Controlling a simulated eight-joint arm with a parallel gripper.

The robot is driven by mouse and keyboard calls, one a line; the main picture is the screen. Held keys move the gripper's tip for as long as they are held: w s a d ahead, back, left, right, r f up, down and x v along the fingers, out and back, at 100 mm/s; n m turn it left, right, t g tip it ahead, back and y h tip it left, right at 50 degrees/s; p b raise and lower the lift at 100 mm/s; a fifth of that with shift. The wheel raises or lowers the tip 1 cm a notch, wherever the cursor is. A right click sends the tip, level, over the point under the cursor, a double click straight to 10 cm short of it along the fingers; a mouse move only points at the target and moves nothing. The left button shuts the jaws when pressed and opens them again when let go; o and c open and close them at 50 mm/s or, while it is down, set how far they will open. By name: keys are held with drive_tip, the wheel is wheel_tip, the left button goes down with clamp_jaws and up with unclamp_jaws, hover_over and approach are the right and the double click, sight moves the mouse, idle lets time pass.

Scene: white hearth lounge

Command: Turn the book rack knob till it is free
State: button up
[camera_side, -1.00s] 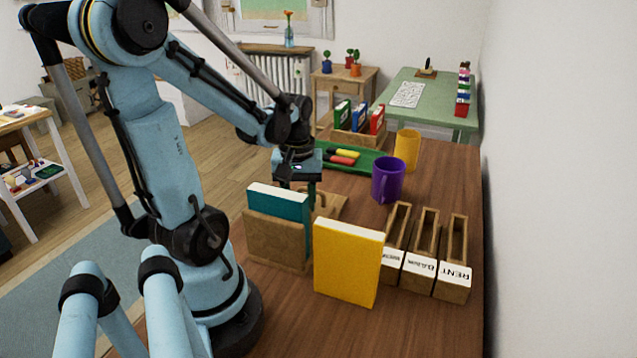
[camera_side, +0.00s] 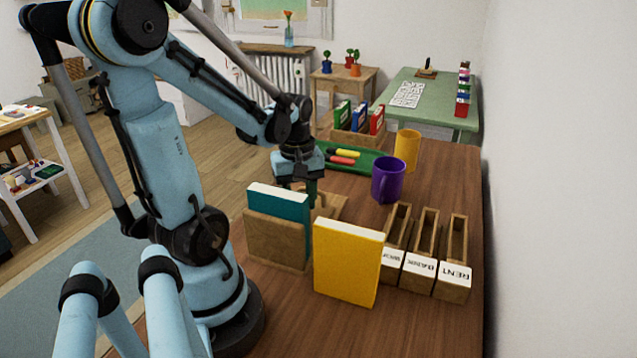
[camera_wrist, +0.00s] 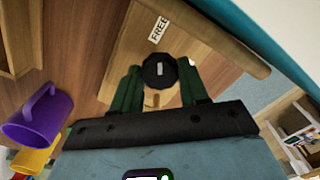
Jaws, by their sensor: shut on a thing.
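The book rack (camera_side: 272,243) is wooden and holds a teal book (camera_side: 280,203) upright; its flat base (camera_wrist: 125,57) fills the middle of the wrist view. A round black knob (camera_wrist: 159,73) with a short white mark sits on that base. The mark points roughly up the picture, towards a white label reading FREE (camera_wrist: 158,29). My gripper (camera_wrist: 160,80) is shut on the knob, with one green finger on each side. In the side view my gripper (camera_side: 306,190) reaches down behind the teal book, and the knob is hidden there.
A yellow book (camera_side: 347,262) stands in front of the rack. A purple mug (camera_side: 388,180), a yellow cup (camera_side: 407,150) and labelled wooden boxes (camera_side: 422,255) are to the right. A green tray (camera_side: 372,160) with markers lies behind. The table's right strip is clear.

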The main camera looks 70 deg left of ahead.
drive_tip(key=o, duration=1.1)
drive_tip(key=shift+r, duration=6.05)
drive_tip(key=shift+f, duration=6.05)
drive_tip(key=shift+r, duration=0.1)
